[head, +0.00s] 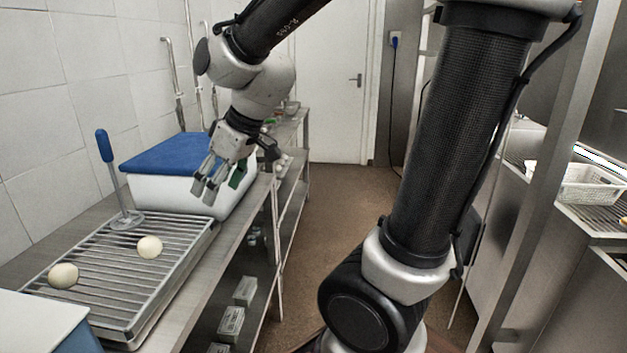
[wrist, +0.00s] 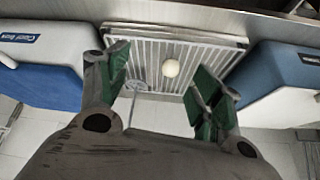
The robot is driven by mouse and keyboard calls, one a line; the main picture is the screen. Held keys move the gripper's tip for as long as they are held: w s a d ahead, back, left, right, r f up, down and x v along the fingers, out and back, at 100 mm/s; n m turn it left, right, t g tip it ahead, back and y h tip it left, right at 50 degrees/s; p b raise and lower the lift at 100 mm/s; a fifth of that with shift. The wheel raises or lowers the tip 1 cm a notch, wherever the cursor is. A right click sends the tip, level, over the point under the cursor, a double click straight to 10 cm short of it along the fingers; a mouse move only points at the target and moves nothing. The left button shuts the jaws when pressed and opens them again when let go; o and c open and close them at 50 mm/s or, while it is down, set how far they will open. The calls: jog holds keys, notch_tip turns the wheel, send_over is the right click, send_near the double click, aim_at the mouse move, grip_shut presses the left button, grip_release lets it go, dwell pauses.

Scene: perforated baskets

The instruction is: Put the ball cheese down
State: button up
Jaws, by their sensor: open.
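Two pale round cheese balls lie on a metal slatted rack in the head view. One ball cheese (head: 150,247) is near the rack's right side, and the other (head: 63,275) is at its left. One ball (wrist: 170,68) also shows on the rack (wrist: 190,36) in the wrist view, apart from the fingers. My gripper (head: 209,184) is open and empty, above and beyond the rack (head: 127,318), in front of the blue-lidded box. In the wrist view my gripper (wrist: 160,85) has its green-padded fingers spread wide. The second ball is not visible there.
A white box with a blue lid (head: 172,152) stands behind the rack. A blue-handled masher (head: 105,150) stands upright at the rack's far left corner. Another white-topped box (head: 40,318) is at the near left. A white perforated basket (head: 588,186) sits at far right.

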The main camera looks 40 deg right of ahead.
jog(key=s+d+r+m+h, duration=0.2)
jog(key=s+d+m, duration=0.4)
jog(key=s+d, duration=0.8)
jog(key=shift+s+d+r+m+h, duration=0.15)
jog(key=shift+s+d+m+h, duration=0.15)
jog(key=shift+s+h, duration=0.55)
jog(key=shift+a, duration=0.1)
